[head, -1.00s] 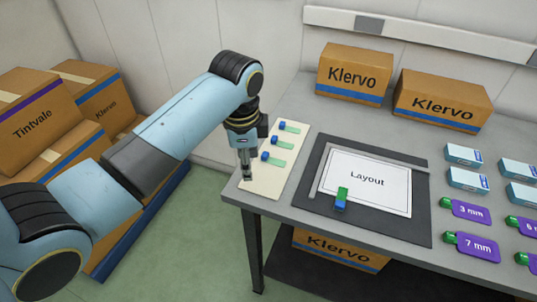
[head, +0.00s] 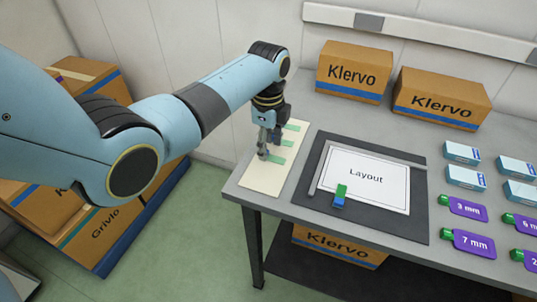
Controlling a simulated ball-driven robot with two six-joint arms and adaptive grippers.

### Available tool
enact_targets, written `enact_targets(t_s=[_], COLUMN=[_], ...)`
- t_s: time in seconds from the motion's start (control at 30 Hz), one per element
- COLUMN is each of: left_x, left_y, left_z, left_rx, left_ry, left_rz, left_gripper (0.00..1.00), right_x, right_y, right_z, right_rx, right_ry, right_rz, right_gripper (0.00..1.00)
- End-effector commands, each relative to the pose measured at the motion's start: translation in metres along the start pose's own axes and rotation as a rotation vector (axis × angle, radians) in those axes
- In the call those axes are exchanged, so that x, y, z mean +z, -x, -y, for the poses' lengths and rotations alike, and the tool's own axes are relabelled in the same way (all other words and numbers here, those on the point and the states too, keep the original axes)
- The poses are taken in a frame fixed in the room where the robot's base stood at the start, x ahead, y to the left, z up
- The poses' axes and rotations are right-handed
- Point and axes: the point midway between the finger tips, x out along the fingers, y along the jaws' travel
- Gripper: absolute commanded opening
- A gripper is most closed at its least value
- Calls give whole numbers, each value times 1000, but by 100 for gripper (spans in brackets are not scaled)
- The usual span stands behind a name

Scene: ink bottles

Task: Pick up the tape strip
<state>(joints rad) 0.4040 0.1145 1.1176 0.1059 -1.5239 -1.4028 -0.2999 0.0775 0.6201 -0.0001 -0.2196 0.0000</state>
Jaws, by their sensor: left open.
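Several green tape strips lie on a cream card (head: 256,182) at the left end of the table. The far strip (head: 293,127), the middle strip (head: 286,143) and the near strip (head: 277,159) each show their green part. Their blue ends are hidden behind my left gripper or cannot be made out. My left gripper (head: 267,150) is open and points down over the card, at the left ends of the middle and near strips. I cannot tell whether it touches a strip. My right gripper is not in view.
A dark mat (head: 400,225) holds a "Layout" sheet (head: 380,180), a grey ruler-like bar and a small green-and-blue piece (head: 340,195). Klervo boxes (head: 354,71) stand at the back. Purple tags (head: 468,209) and small blue-white boxes (head: 466,178) fill the right.

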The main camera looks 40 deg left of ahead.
Motion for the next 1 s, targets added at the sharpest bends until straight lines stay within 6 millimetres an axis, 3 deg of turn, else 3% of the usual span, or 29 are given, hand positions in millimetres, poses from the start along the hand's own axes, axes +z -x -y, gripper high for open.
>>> enact_targets(t_s=[0.13, 0.4, 0.7, 1.0], left_x=[0, 0, 0, 0], left_y=[-18, -21, -21, -21], left_z=[0, 0, 0, 0], left_rx=[0, -2, -2, -2], left_ry=[0, 0, 0, 0], left_rz=[0, 0, 0, 0], left_gripper=[48, 48, 11, 10], right_x=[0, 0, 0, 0], right_y=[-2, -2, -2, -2], right_z=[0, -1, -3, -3], right_rx=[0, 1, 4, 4], right_ry=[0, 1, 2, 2], right_rz=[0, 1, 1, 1], right_gripper=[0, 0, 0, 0])
